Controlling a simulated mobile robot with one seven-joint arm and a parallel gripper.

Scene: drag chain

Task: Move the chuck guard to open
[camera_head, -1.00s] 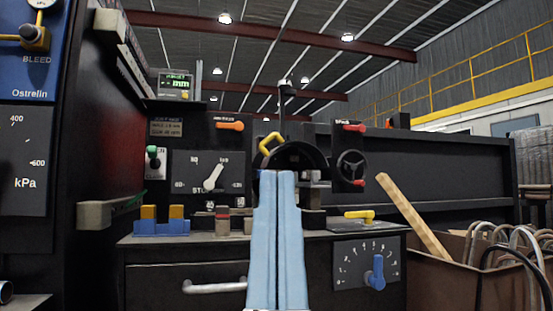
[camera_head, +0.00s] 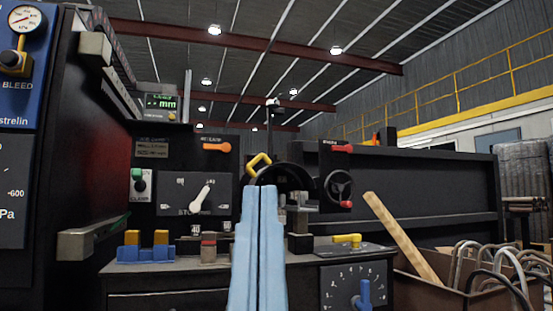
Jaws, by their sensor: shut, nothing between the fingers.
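The chuck guard appears to be the dark curved hood (camera_head: 290,174) at the middle of the machine, with a yellow bent handle (camera_head: 259,163) at its upper left. My gripper (camera_head: 259,188) rises from the bottom of the view as two light blue fingers, pressed together and empty. Its fingertips show just below the yellow handle and in front of the hood's left side. I cannot tell how far in front they are; no contact is visible. The fingers hide the hood's lower left part and what lies behind it.
A dial with a white pointer (camera_head: 200,197) and an orange lever (camera_head: 216,147) are left of the guard. A handwheel (camera_head: 338,186) is close on its right. A yellow lever (camera_head: 347,239) and a blue knob (camera_head: 364,295) sit lower right. A wooden board (camera_head: 401,239) leans from a box (camera_head: 428,289).

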